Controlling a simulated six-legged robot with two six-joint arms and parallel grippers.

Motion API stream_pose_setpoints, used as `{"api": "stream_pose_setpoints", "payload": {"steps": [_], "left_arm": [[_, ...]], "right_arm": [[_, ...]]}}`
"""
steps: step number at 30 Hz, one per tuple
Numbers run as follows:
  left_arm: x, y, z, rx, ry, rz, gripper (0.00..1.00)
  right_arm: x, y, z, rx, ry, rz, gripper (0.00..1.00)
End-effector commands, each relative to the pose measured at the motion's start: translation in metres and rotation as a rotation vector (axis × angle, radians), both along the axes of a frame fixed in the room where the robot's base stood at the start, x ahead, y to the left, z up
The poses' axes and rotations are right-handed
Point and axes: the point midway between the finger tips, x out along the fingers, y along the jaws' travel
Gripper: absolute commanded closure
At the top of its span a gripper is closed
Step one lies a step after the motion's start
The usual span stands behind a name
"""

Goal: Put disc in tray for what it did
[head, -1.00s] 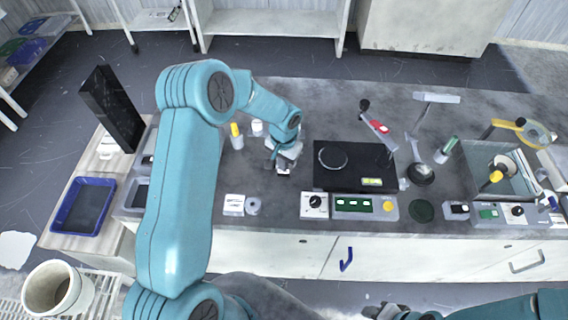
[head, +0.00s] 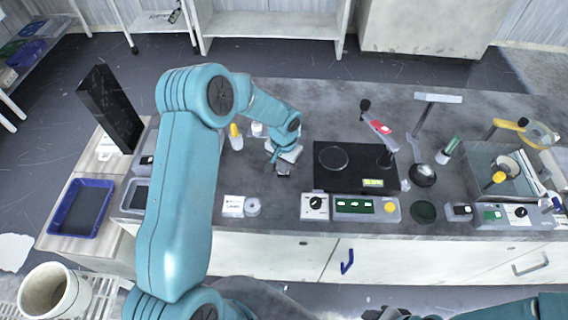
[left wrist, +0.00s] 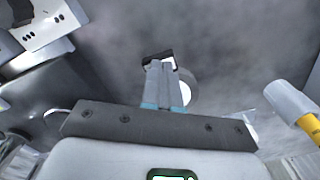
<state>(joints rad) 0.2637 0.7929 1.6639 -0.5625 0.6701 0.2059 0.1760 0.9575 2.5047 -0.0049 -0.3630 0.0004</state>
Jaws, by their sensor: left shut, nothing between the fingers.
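A thin round disc outline (head: 333,157) shows on the left of the black platen plate (head: 325,178) in the head view. A dark green round disc (head: 423,212) lies flat on the bench front, right of the control boxes. A blue tray (head: 62,222) stands at the left on a lower wooden top and looks empty. My left gripper (head: 283,172) is over the bench, left of the black plate; its fingers (left wrist: 160,62) are shut and empty in the left wrist view. A white round thing (left wrist: 189,88) shows partly behind them. My right gripper (head: 384,313) is cut off at the bottom edge.
A red-handled arm (head: 380,127) stands over the plate's right part. A dark bowl (head: 422,176) and a clear-walled box (head: 480,160) are further right. A yellow-topped bottle (head: 236,135) stands behind my left gripper. A tall black panel (head: 112,108) rises behind the blue tray.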

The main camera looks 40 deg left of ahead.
Motion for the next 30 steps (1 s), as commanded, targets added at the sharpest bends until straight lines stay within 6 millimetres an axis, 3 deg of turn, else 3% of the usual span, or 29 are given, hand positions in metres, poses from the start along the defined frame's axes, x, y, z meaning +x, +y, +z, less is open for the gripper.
{"api": "stream_pose_setpoints", "payload": {"steps": [18, 30], "left_arm": [[0.000, 0.000, 0.055, 0.000, -0.002, -0.001, 1.00], [0.000, 0.000, 0.057, 0.000, 0.000, -0.001, 1.00]], "right_arm": [[0.000, 0.000, 0.027, 0.000, 0.000, 0.000, 0.57], [0.000, 0.000, 0.027, 0.000, 0.000, 0.000, 0.57]]}}
